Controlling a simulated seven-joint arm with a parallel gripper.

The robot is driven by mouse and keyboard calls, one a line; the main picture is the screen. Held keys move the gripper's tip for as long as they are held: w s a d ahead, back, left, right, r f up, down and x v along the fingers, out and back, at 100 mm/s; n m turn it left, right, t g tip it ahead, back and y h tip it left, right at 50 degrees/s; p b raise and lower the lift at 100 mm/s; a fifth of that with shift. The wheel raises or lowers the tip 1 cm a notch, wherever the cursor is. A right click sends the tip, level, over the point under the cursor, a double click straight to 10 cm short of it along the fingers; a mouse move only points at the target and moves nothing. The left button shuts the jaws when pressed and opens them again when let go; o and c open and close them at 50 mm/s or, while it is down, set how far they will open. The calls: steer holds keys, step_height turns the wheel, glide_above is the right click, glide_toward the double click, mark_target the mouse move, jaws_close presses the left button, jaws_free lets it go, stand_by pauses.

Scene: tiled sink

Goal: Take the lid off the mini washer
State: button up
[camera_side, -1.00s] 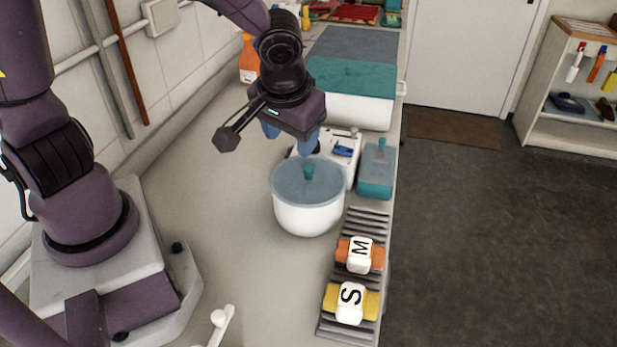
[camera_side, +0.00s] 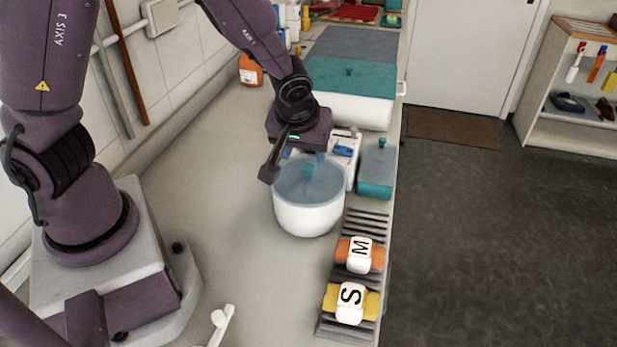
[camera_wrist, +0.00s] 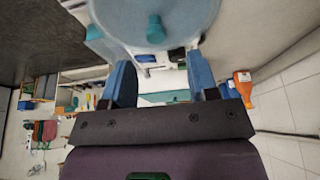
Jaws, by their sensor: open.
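The mini washer (camera_side: 308,216) is a round white tub on the counter, left of the ribbed rack. Its see-through blue lid (camera_side: 325,186) lies on top, with a teal knob (camera_side: 309,171) in the middle. In the wrist view the lid (camera_wrist: 190,18) fills the top, and its knob (camera_wrist: 156,30) stands roughly between the line of the two fingers. My gripper (camera_side: 305,156) is open and empty, just above the lid by the knob's far side. Its blue fingers (camera_wrist: 161,72) show apart in the wrist view. Whether they touch anything is unclear.
A teal box (camera_side: 376,172) with a knobbed lid and a white unit (camera_side: 345,150) stand close behind and right. A large white bin (camera_side: 350,110) stands behind.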

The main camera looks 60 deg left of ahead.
mark_target(309, 167)
steer(key=x, duration=0.5)
steer(key=shift+s+d+f, duration=0.1)
steer(key=shift+d+f, duration=0.1)
steer(key=shift+d, duration=0.1)
steer(key=shift+c, duration=0.2)
jaws_close()
